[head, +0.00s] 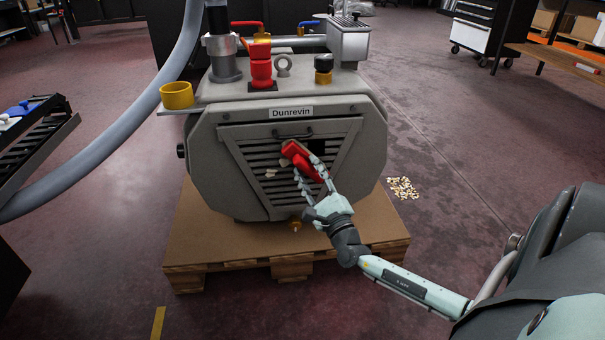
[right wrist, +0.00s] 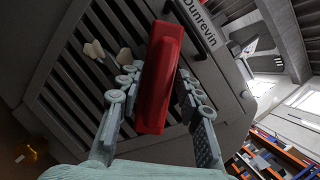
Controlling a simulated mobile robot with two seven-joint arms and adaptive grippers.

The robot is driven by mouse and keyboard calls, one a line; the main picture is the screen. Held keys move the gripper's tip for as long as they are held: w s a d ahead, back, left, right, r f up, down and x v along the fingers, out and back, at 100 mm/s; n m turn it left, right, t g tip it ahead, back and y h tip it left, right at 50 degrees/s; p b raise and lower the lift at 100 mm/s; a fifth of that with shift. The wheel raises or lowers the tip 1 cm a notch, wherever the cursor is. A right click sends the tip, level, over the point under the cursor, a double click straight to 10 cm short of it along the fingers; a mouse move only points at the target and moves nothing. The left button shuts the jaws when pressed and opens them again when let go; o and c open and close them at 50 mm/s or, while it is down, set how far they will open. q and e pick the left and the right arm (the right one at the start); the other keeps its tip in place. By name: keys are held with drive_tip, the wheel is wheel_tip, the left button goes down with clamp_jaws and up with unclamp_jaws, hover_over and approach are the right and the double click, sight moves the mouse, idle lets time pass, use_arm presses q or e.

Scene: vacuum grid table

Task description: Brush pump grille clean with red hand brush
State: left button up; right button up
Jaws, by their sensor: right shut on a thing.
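The grey pump, labelled Dunrevin, has a slatted grille (head: 262,165) on its front face. The grille also shows in the right wrist view (right wrist: 75,75), tilted behind the fingers. A few pale flakes (head: 270,173) sit on the slats; they also show in the right wrist view (right wrist: 94,50). My right gripper (head: 312,170) is in front of the grille, right of its middle, shut on the red hand brush (head: 294,150). The brush's red back (right wrist: 160,78) shows between the fingers. Its bristles are hidden, so I cannot tell whether they touch the slats. My left gripper is not in view.
The pump stands on a wooden pallet (head: 190,236). Pale debris (head: 403,188) lies on the floor to the right. A yellow cup (head: 177,95) sits on a side shelf at the pump's left, near a thick grey hose (head: 120,138). The floor at right is mostly open.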

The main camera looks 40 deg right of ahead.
drive_tip(key=shift+s+d+r, duration=0.1)
drive_tip(key=shift+s+d, duration=0.15)
drive_tip(key=shift+d, duration=0.25)
drive_tip(key=shift+s+d, duration=0.2)
drive_tip(key=shift+d, duration=0.3)
drive_tip(key=s+d, duration=0.1)
drive_tip(key=d+b, duration=0.1)
drive_tip(key=shift+s+d, duration=0.4)
drive_tip(key=s+a+p, duration=0.2)
drive_tip(key=s+a, duration=0.1)
drive_tip(key=s, duration=0.2)
drive_tip(key=shift+a, duration=0.25)
drive_tip(key=shift+s, duration=0.2)
drive_tip(key=shift+s+a+p, duration=0.3)
drive_tip(key=shift+s+a, duration=0.1)
drive_tip(key=shift+s, duration=0.2)
drive_tip(key=shift+s+a+p, duration=0.3)
drive_tip(key=shift+s+a, duration=0.05)
drive_tip(key=shift+s, duration=0.25)
